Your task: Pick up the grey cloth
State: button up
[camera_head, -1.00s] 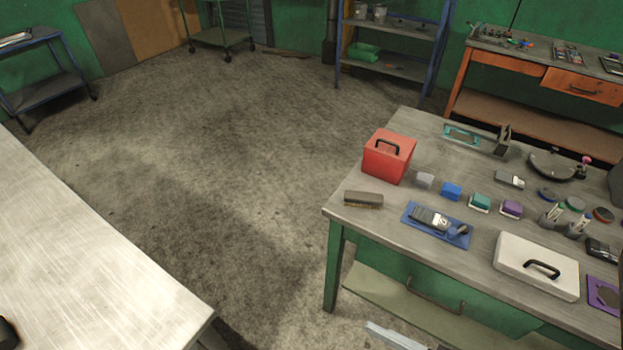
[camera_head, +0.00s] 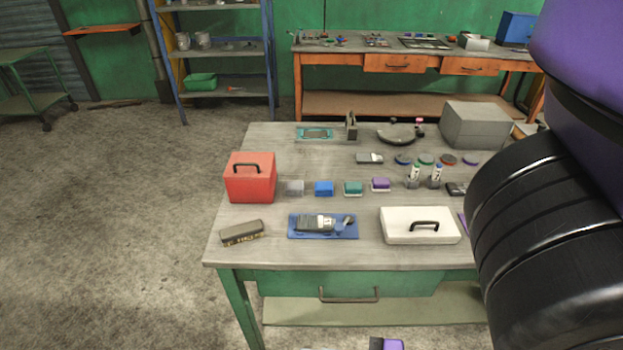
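My purple and black arm fills the right side of the view. My gripper is not clearly visible, and nothing is seen touching the cloth.
A brush (camera_head: 241,233) and a blue tray (camera_head: 296,232) with a tool lie in front of the row. A white case (camera_head: 419,225) with a black handle stands right of the tray. A grey box (camera_head: 475,125) is at the back right. Open floor lies to the left.

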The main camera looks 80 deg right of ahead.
aim_at(293, 188)
jog(key=z, duration=1.35)
